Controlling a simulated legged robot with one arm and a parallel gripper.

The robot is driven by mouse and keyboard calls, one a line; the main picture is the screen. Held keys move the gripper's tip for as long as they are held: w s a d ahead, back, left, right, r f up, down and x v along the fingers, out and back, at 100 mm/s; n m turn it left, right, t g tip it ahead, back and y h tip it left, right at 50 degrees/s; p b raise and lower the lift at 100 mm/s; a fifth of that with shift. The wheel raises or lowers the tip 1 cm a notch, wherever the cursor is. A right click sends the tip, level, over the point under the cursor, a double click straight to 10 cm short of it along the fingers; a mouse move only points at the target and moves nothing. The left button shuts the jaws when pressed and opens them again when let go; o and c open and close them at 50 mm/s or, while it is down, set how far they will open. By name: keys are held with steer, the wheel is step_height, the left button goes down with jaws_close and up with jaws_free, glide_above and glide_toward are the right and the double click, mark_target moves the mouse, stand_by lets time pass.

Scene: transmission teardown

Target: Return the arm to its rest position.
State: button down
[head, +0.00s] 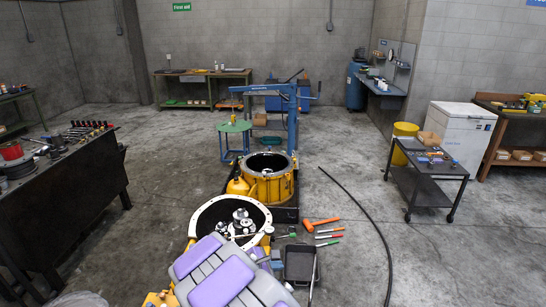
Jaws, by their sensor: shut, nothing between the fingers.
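Grey and purple parts of my own body or arm (225,272) fill the bottom middle of the head view. They cover the near part of a yellow transmission housing. I cannot make out my gripper or its fingers in this view. The near housing has a white rim (199,217) and an open top with metal gear parts (241,222) inside. A second yellow housing (273,187) stands upright just behind it, also open at the top.
A black tray (300,264), an orange mallet (320,224) and several hand tools lie right of the housings. A black hose (371,217) crosses the floor. A dark workbench (70,185) stands left, a wheeled cart (430,171) right. A blue hoist (291,110) stands behind.

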steer(key=s+d+r+m+g+y, duration=0.1)
steer(key=s+d+r+m+g, duration=0.2)
steer(key=s+d+r+m, duration=0.5)
steer(key=s+d+r+m+g, duration=0.3)
steer(key=s+d+r+m, duration=0.15)
steer(key=s+d, duration=0.7)
steer(key=s+a+m+g+y, duration=0.1)
steer(key=s+a+m+y, duration=0.2)
steer(key=s, duration=0.8)
steer(key=s+a+r+m+g+y, duration=0.1)
steer(key=s+a+m+y, duration=0.2)
steer(key=s, duration=0.9)
steer(key=shift+s+a+m+y, duration=0.2)
steer(key=shift+m+y, duration=0.1)
steer(key=shift+m, duration=0.95)
